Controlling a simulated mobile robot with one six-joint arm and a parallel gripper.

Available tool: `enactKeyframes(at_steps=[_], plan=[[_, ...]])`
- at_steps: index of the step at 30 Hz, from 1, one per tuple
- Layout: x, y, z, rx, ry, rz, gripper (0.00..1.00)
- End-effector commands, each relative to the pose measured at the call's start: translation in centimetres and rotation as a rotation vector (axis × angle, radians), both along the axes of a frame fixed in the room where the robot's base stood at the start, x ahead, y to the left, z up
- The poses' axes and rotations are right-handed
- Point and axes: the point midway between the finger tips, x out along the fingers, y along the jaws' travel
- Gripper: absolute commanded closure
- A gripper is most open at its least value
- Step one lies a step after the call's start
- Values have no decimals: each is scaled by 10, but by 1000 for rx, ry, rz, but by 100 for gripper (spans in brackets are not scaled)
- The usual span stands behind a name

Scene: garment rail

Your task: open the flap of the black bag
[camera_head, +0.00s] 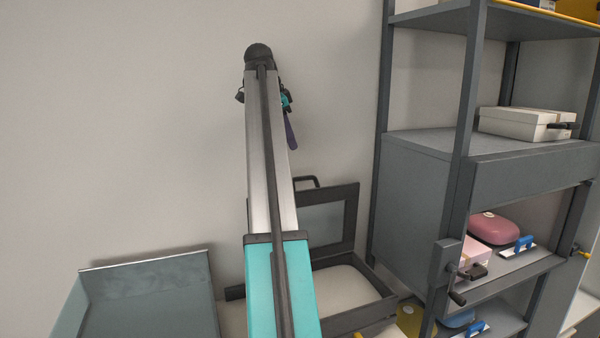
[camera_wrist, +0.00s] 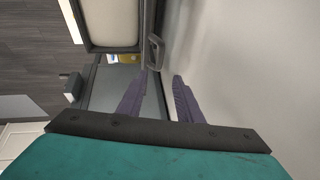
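The black bag (camera_head: 383,297) looks like a dark-framed case with a pale interior, low in the middle of the head view. Its flap (camera_head: 347,217), a dark frame around a grey panel, stands raised at the back near the wall. A handle (camera_head: 306,182) is at its top; my arm hides the left part. In the wrist view the bag's pale inside (camera_wrist: 110,20) is at the top, with a dark handle (camera_wrist: 154,52) just beyond my fingers. My gripper (camera_wrist: 161,76) has its purple fingers apart with nothing between them. One finger shows in the head view (camera_head: 290,132), above the flap.
A grey shelf unit (camera_head: 414,195) stands to the right, with a white box (camera_head: 520,124) and a pink case (camera_head: 495,229) on it. A grey open tray (camera_head: 150,290) is at lower left. The wall (camera_head: 120,120) is close behind; the space before it, upper left, is clear.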

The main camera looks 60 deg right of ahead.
Motion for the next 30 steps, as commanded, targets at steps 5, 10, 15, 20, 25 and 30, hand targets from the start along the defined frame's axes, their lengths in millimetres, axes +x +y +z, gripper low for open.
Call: enactKeyframes(at_steps=[5, 10, 15, 20, 25, 30], plan=[[0, -1, -2, 0, 0, 0, 67], [-1, -5, -12, 1, 1, 0, 67], [-3, -13, -29, 1, 1, -2, 67], [-6, -22, -47, 2, 2, -2, 67], [-7, -32, -68, 2, 2, -2, 67], [-9, -42, -88, 2, 2, -2, 67]])
